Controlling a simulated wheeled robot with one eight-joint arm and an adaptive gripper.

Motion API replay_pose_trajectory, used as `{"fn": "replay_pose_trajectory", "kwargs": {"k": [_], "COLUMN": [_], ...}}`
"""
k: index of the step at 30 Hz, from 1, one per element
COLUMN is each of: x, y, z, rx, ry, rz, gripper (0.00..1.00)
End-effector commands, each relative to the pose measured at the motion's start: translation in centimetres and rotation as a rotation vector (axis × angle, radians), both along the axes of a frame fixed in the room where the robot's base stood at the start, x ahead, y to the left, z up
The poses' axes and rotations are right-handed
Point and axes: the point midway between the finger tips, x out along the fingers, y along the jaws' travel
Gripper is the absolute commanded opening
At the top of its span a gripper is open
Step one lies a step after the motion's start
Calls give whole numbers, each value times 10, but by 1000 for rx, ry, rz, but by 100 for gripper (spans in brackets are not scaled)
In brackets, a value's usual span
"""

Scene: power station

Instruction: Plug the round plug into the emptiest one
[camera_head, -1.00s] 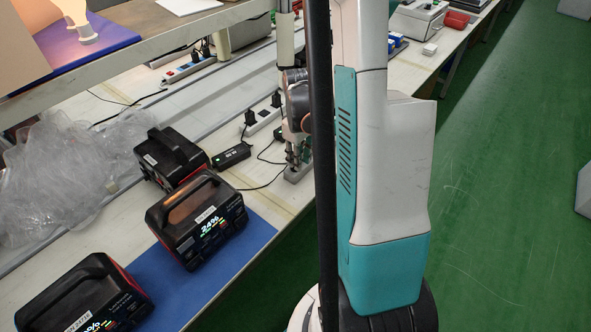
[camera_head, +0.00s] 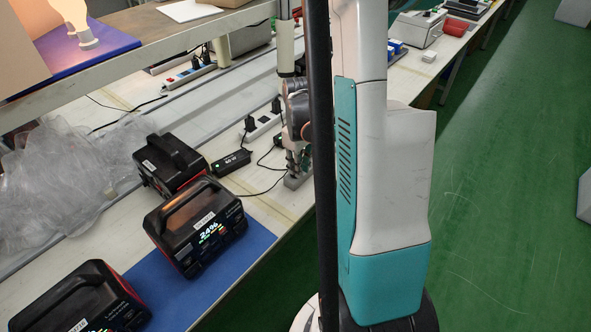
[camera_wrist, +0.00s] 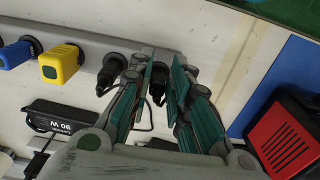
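A black round plug (camera_wrist: 158,92) stands in the end of a grey power strip (camera_wrist: 70,38) in the wrist view. My gripper (camera_wrist: 160,75) is open, with its teal finger pads on either side of this plug; contact is not clear. In the head view my gripper (camera_head: 296,165) is low over the strip's near end, partly hidden by my arm. Three black power stations stand on the bench: one at the back (camera_head: 170,165), a middle one (camera_head: 195,225) reading 24%, and a front one (camera_head: 85,300) whose reading is cut off. The back one's display is hidden.
Another black plug (camera_wrist: 112,70), a yellow plug (camera_wrist: 60,64) and a blue plug (camera_wrist: 18,54) sit along the strip. A black adapter (camera_wrist: 58,118) lies beside it, with loose cables. Clear plastic wrap (camera_head: 60,185) covers the bench's left. A blue mat (camera_head: 255,240) has some bare space.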

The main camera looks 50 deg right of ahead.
Motion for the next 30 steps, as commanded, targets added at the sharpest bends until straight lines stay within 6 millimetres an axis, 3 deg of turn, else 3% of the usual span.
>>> {"fn": "replay_pose_trajectory", "kwargs": {"k": [11, 30], "x": [0, 0], "y": [0, 0], "z": [2, 30], "rx": [0, 0], "ry": [0, 0], "rz": [0, 0], "gripper": [0, 0]}}
